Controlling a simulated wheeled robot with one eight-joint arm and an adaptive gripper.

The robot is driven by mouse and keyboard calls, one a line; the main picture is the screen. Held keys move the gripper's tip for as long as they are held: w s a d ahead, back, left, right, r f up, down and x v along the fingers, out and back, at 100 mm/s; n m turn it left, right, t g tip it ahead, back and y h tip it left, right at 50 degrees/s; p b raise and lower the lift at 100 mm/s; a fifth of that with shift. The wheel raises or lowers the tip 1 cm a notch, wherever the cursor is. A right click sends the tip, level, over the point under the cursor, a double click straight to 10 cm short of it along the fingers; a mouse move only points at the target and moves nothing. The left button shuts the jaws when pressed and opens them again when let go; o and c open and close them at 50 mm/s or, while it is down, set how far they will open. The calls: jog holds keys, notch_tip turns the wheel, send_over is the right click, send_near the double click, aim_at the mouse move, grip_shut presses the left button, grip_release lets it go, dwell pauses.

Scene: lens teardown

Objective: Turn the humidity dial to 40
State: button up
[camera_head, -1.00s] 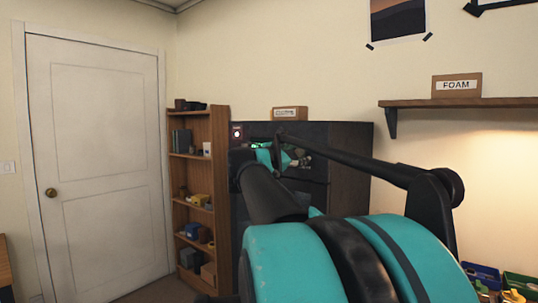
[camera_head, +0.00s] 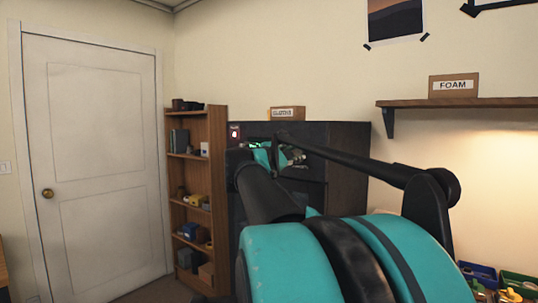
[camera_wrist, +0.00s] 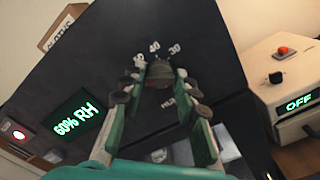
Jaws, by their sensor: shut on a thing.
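The humidity dial (camera_wrist: 159,76) is a dark round knob on the dark cabinet (camera_wrist: 205,40). White marks 40 and 30 show beyond it, with another number to their left partly hidden by a finger. My gripper (camera_wrist: 160,72) is shut on the dial, one finger on each side. I cannot tell where the dial's pointer is. A green display (camera_wrist: 76,120) on the cabinet reads 60% RH. In the head view my gripper (camera_head: 276,155) is at the cabinet's upper front, largely hidden by my arm.
A red-lit button (camera_wrist: 18,133) is left of the display. A white unit (camera_wrist: 285,70) with a red button, a black knob and an OFF display stands to the right. A bookshelf (camera_head: 215,190) stands left of the cabinet, and a shelf (camera_head: 460,102) with a FOAM box is at right.

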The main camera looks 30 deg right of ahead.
jog(key=m, duration=1.2)
jog(key=shift+m, duration=1.8)
jog(key=shift+f, duration=0.1)
jog(key=o, duration=1.1)
